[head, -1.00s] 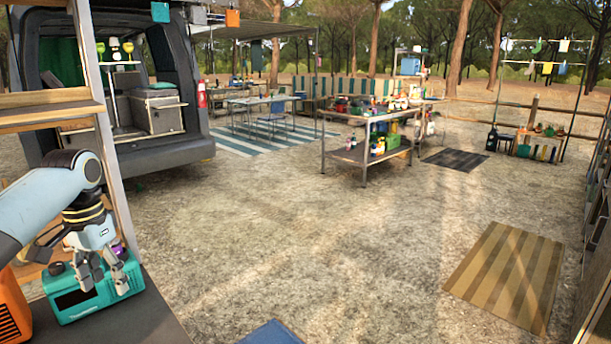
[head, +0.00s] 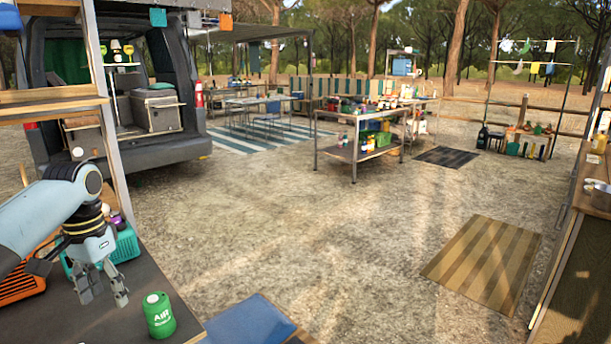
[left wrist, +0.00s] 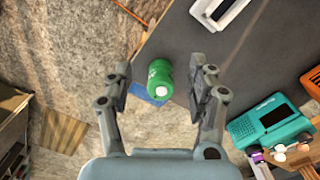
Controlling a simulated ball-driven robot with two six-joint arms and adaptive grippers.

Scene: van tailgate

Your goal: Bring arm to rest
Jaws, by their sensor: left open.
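My left gripper (head: 103,292) is open and empty above the dark tabletop (head: 110,325) at the lower left of the head view. Its two fingers also show spread apart in the left wrist view (left wrist: 160,88). A green canister marked AIR (head: 159,315) stands on the tabletop to the right of the gripper. In the left wrist view the green canister (left wrist: 160,78) appears between the fingers in the picture, but apart from them. My right gripper does not show.
A teal box (head: 127,245) and an orange slatted crate (head: 20,284) sit on the tabletop behind my left arm. A blue mat (head: 248,325) lies beyond the table's edge. Open ground stretches to a metal shelf table (head: 358,155) and a striped mat (head: 485,262).

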